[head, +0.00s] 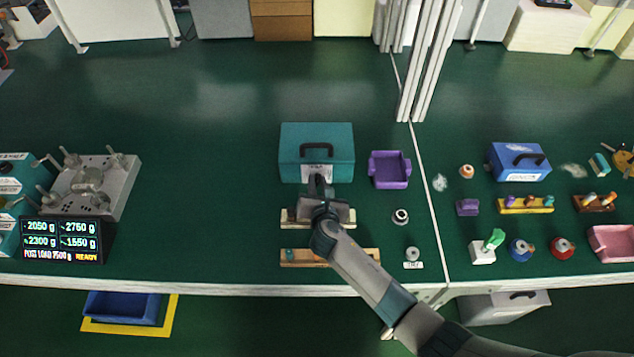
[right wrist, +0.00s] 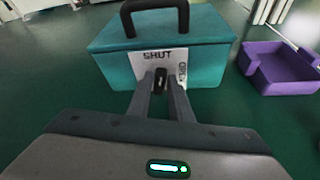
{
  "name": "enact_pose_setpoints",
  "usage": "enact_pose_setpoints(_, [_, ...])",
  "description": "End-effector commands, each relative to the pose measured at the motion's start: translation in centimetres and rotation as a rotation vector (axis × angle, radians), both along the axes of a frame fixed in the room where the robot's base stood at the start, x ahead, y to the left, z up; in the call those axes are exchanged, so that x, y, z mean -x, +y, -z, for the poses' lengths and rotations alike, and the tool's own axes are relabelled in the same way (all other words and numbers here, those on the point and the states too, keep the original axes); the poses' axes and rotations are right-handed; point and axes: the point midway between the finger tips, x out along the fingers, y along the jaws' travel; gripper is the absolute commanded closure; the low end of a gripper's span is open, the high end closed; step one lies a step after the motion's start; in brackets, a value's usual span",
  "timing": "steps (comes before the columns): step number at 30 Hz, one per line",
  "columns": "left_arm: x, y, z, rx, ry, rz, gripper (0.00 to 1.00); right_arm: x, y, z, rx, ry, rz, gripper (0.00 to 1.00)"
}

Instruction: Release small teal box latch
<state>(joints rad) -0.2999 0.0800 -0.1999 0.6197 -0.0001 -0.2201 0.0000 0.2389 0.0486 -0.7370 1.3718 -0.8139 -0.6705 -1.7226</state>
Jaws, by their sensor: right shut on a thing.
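The small teal box (head: 340,142) stands on the green bench with its lid down and a black handle on top. It also shows in the right wrist view (right wrist: 112,66), where a white label on its front reads "SHUT". My right gripper (head: 318,181) is at the front of the box. In the right wrist view its two fingers (right wrist: 161,80) are shut on the small dark latch (right wrist: 161,76) in front of the label. The fingertips partly cover the label and latch. My left gripper is not in view.
A purple tray (head: 390,169) stands right of the box. Wooden racks (head: 366,254) lie under and beside my right arm near the front edge. A metal fixture (head: 103,187) and a weight display (head: 62,240) stand at left. The bench between them and the box is clear.

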Motion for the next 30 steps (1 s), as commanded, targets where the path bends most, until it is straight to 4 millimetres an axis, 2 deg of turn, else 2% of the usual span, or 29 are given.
enact_pose_setpoints(9, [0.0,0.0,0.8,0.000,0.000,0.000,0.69,0.0,-0.3,0.2,-0.232,-0.001,0.000,1.00])
enact_pose_setpoints(15, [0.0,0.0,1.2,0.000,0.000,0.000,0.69,-0.1,-0.4,0.2,-0.326,-0.001,0.001,1.00])
enact_pose_setpoints(30, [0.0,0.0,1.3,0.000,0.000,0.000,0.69,-0.1,-0.5,0.1,-0.366,-0.001,0.000,1.00])
